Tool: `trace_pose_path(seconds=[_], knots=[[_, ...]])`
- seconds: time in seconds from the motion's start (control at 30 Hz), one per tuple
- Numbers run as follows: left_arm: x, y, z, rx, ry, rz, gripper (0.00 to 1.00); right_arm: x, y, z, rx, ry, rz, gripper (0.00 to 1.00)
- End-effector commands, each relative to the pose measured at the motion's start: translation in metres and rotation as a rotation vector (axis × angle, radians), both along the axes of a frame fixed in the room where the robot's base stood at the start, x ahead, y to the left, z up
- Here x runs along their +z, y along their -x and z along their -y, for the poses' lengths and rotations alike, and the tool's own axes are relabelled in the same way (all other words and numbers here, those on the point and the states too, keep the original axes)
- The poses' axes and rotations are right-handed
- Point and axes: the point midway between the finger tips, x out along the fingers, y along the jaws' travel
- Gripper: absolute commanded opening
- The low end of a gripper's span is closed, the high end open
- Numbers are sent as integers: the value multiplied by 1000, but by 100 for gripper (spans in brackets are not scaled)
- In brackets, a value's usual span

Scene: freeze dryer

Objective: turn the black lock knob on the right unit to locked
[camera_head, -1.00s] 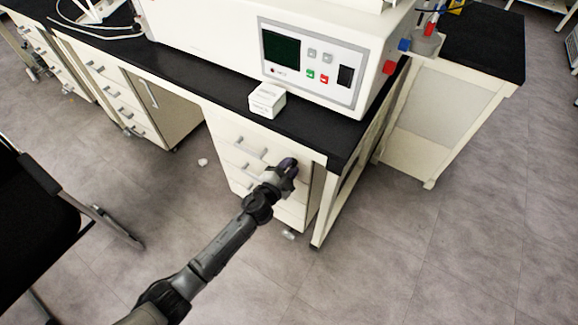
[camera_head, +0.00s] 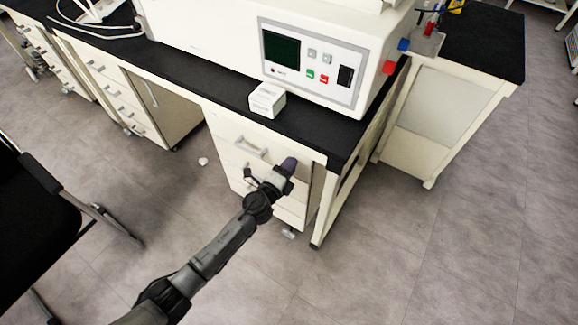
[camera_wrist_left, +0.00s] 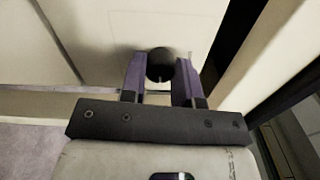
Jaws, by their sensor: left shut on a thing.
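The black lock knob (camera_wrist_left: 160,66) is a round dark knob on the pale front panel in the left wrist view. My left gripper (camera_wrist_left: 161,78) has one purple finger on each side of it and is shut on it. In the head view my left gripper (camera_head: 288,167) is at the right side of the drawer front, below the black benchtop, and hides the knob. The right unit (camera_head: 232,158) is the cream drawer cabinet with grey bar handles. My right gripper is not in view.
The black benchtop (camera_head: 190,88) carries a white machine (camera_head: 200,35) with a screen and buttons, and a small white box (camera_head: 266,100) near its front edge. A black chair (camera_head: 35,200) stands at the left. The floor at the right is clear.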

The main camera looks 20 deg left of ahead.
Motion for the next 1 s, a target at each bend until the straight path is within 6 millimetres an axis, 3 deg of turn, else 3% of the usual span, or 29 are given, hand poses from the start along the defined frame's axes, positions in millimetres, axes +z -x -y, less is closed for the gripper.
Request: trace_pose_path(seconds=[0.77,0.8,1.0], knots=[[0,0,0,0,-83,16,6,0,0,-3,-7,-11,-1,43],[0,0,0,0,-83,16,32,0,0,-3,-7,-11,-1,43],[0,0,0,0,-82,16,51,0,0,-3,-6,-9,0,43]])
